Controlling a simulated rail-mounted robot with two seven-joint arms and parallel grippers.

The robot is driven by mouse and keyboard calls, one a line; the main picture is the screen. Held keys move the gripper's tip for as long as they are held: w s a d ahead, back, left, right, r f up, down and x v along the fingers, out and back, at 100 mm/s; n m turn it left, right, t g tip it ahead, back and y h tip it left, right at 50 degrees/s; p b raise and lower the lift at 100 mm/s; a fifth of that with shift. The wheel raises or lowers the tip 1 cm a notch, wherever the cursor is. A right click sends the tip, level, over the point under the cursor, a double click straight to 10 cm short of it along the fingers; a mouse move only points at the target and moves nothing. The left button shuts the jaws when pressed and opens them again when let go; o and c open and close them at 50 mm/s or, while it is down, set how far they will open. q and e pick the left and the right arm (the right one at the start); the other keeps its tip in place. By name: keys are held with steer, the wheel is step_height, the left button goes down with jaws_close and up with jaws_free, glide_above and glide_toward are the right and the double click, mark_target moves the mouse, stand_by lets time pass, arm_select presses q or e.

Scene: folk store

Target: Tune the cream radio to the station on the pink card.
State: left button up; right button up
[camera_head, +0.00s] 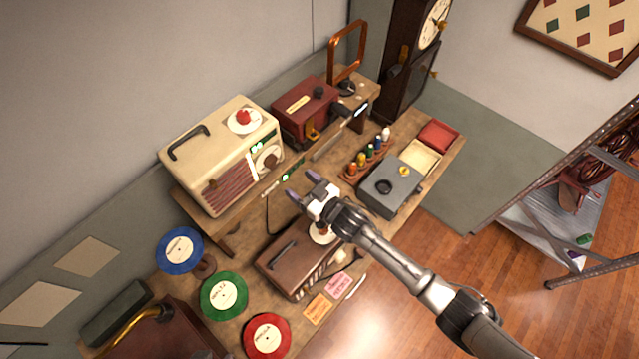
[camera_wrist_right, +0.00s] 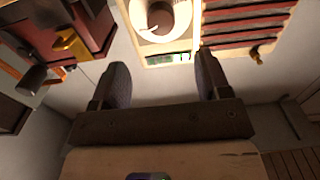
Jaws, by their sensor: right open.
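The cream radio (camera_head: 222,146) stands on the raised shelf at the back left, with a striped red grille and a round dial (camera_head: 268,160) on its front. A small lit green display (camera_head: 262,145) is beside the dial. A red knob on a white disc (camera_head: 243,118) is on its top. The pink card (camera_head: 338,285) lies on the bench; its writing is too small to read. My right gripper (camera_head: 303,186) is open and empty, in front of the radio and apart from it. In the right wrist view the dial (camera_wrist_right: 160,18) lies beyond the open fingers (camera_wrist_right: 162,82).
A brown radio (camera_head: 283,270) lies below my right gripper, near an orange card (camera_head: 317,308). A dark red box (camera_head: 304,108) is right of the cream radio. A grey box (camera_head: 391,187), small coloured bottles (camera_head: 361,160) and records (camera_head: 223,296) crowd the bench.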

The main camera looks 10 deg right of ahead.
mark_target(275, 165)
steer(key=b+x, duration=0.6)
steer(key=x, duration=0.3)
steer(key=shift+a+f, duration=0.1)
steer(key=shift+f, duration=0.1)
steer(key=shift+w+r, duration=0.1)
steer(key=shift+r, duration=0.05)
steer(key=shift+w, duration=0.1)
steer(key=c, duration=0.5)
steer(key=shift+c, duration=0.9)
